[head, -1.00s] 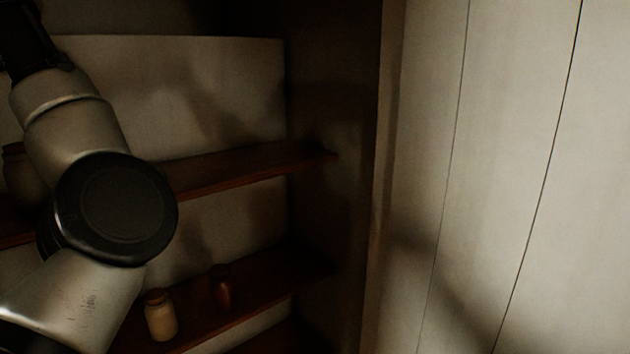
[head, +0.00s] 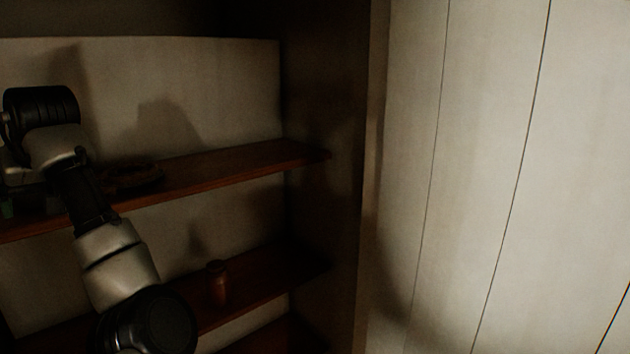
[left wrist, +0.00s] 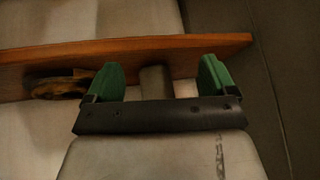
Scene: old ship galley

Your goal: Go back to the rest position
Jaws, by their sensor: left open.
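My left arm (head: 120,262) rises from the bottom left of the head view and bends in front of the shelves. In the head view only a small dark green part of the gripper (head: 7,205) shows at the left edge, by the upper shelf. My right gripper is in neither current view.
The upper shelf (head: 235,163) holds a dark, low, round object (head: 135,178). A brown jar (head: 217,283) stands on the lower shelf (head: 270,280), just right of my arm. A pale panelled wall (head: 480,180) fills the right side, with clear room in front.

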